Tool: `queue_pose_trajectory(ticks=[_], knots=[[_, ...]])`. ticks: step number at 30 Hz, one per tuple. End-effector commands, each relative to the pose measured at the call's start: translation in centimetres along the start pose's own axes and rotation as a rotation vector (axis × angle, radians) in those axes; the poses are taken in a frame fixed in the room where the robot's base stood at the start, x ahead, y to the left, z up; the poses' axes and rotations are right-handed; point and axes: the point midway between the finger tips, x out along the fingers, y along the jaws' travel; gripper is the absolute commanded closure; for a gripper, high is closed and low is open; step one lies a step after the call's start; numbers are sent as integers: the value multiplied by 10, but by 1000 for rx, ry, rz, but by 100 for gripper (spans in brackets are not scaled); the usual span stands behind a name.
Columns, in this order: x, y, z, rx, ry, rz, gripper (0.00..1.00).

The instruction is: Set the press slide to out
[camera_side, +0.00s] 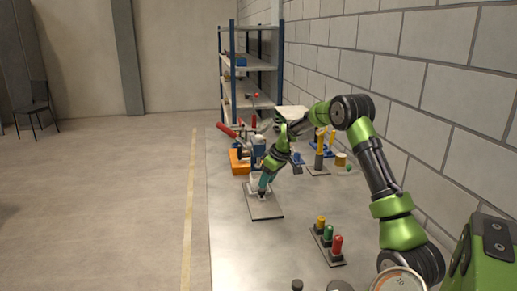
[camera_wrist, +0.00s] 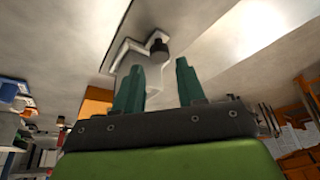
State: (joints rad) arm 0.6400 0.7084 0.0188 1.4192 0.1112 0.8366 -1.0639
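A grey plate (camera_side: 265,209) lies on the table, with a small white fixture (camera_side: 254,182) on it, largely hidden behind my gripper (camera_side: 263,189). In the wrist view the white fixture (camera_wrist: 127,48) has an angled frame and a dark round knob (camera_wrist: 158,46). I take this fixture to be the press slide; its set position cannot be read. My gripper (camera_wrist: 158,76) has two teal fingers, spread apart with an empty gap. The knob shows just beyond the fingertips, and I see no finger closed on it.
An orange block (camera_side: 239,162) and a red-handled tool stand behind the plate. A base with yellow, green and red posts (camera_side: 328,243) is at the front right. A grey block wall runs along the right. The table left of those posts is clear.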

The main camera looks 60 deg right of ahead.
Motion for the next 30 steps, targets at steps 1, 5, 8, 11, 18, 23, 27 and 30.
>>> queue_pose_trajectory(ticks=[1, 5, 8, 11, 18, 23, 27, 30], knots=[[11, 0, 1, 0, -3, -2, 60], [29, 0, 0, 0, -1, -1, 60], [38, 0, 0, 0, 0, 0, 60], [43, 0, 0, 0, 0, 0, 60], [44, 0, 0, 0, 0, 1, 60], [44, 0, 0, 0, 0, 1, 77], [44, 0, 0, 0, 0, 0, 99], [44, 0, 0, 0, 0, 0, 100]])
